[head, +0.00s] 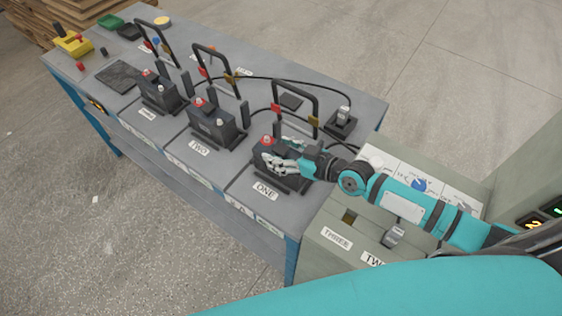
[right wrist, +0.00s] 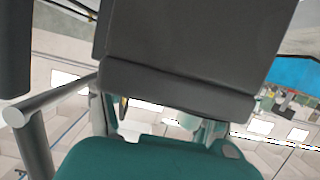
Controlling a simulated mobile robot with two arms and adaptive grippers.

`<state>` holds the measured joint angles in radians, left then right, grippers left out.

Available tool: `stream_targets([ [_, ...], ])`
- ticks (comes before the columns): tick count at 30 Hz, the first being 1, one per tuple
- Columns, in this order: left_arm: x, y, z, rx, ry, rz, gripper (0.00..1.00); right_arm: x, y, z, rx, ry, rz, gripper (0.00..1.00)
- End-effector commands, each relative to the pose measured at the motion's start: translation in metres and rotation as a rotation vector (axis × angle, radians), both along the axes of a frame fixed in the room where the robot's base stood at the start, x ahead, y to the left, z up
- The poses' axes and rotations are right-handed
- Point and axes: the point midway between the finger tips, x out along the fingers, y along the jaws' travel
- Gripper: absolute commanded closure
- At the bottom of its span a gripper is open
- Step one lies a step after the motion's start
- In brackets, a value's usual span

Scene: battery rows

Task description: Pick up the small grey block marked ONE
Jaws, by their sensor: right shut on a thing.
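A dark grey block (head: 262,158) with a red cap on top stands on the bench behind the label ONE (head: 265,190). My right gripper (head: 280,163) is at its right side, with the fingers against its top and side, and is shut on it. The fingers hide part of the block. In the right wrist view a large dark grey block (right wrist: 180,60) fills the upper middle, close to the camera. Any marking on the block itself cannot be read. My left gripper is not in view.
Similar blocks stand at labels TWO (head: 212,125) and THREE (head: 157,92). Black upright frames (head: 296,84) and cables stand behind the blocks. A grey-green cabinet (head: 325,262) with a small grey piece (head: 393,236) on it is at the bench's right end, under my right arm.

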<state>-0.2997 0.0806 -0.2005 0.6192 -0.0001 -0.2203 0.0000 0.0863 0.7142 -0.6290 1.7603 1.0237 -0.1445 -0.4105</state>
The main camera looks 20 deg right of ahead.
Motion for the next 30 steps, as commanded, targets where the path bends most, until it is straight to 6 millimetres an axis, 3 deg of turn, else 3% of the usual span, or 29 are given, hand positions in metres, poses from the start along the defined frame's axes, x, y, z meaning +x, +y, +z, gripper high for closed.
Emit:
stream_targets([
  [1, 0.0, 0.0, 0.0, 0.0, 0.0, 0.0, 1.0, 0.0, 0.0, 0.0, 0.0, -0.001, -0.001, 0.79],
  [5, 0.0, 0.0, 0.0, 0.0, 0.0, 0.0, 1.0, 0.0, 0.0, 0.0, 0.0, -0.001, -0.001, 0.95],
  [16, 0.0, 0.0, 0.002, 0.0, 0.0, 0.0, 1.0, 0.003, 0.001, 0.013, 0.008, -0.014, -0.001, 0.95],
  [27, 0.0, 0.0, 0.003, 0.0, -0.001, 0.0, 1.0, 0.002, 0.001, 0.044, 0.008, -0.015, -0.001, 0.95],
  [30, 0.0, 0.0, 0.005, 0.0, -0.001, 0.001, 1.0, -0.005, 0.011, 0.042, 0.012, -0.014, 0.002, 0.95],
])
